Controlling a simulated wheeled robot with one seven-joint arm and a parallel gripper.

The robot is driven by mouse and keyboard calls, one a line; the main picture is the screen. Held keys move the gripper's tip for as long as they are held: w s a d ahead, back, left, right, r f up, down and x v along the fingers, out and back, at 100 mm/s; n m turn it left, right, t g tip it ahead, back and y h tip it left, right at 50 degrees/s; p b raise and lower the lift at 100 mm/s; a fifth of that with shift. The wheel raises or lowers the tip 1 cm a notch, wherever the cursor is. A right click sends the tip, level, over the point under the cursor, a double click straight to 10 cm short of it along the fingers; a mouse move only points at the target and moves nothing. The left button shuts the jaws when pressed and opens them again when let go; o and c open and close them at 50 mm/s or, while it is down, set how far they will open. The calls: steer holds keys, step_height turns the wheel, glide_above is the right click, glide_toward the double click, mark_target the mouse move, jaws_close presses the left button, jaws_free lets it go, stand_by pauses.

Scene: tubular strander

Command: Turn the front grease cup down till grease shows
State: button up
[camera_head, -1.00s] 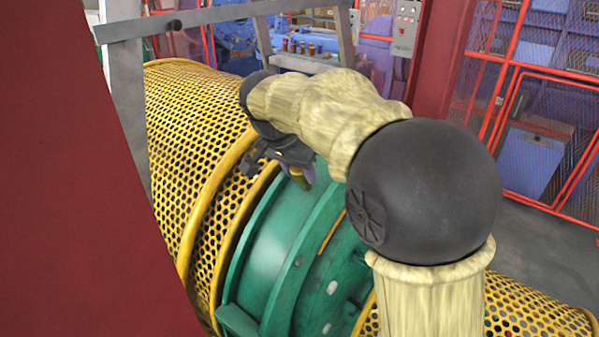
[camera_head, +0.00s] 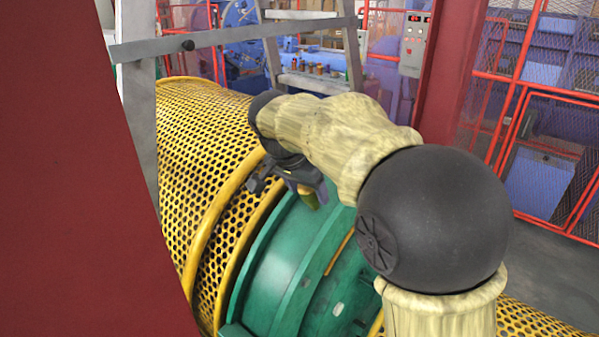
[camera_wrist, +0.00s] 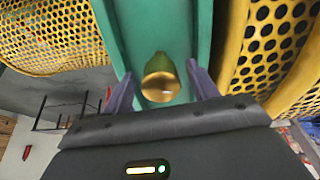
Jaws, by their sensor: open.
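The grease cup (camera_wrist: 161,80) is a rounded brass-gold cup with an olive-green upper part. In the wrist view it stands out from the green ring housing (camera_wrist: 150,25). My gripper (camera_wrist: 160,74) is open, with one purple-grey finger on each side of the cup. Gaps show between the fingers and the cup, so I see no contact. In the head view a small olive-yellow part of the cup (camera_head: 308,200) shows below my gripper (camera_head: 300,188), over the green housing (camera_head: 278,265). My arm hides part of the housing. I cannot see any grease.
Yellow perforated guards (camera_head: 195,130) lie on both sides of the green housing. A dark red panel (camera_head: 70,180) fills the left of the head view. A grey metal frame (camera_head: 225,36) crosses behind. Red-framed mesh fencing (camera_head: 540,110) stands at the right, with grey floor before it.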

steer(key=p+v, duration=0.2)
steer(key=v, duration=1.5)
steer(key=shift+a, duration=0.15)
steer(key=d+f+n+g+y+p, duration=0.15)
steer(key=d+f+n+p, duration=0.25)
steer(key=d+f, duration=0.9)
steer(key=s+d+f+n+p, duration=0.1)
steer(key=s+d+f, duration=0.2)
steer(key=s+f, duration=0.3)
steer(key=s+d+f+n+y+p, duration=0.1)
steer(key=s+d+f, duration=0.3)
steer(key=s+f, duration=0.2)
steer(key=shift+s+d+f+n, duration=0.25)
steer(key=shift+f+n, duration=0.05)
steer(key=shift+f, duration=0.3)
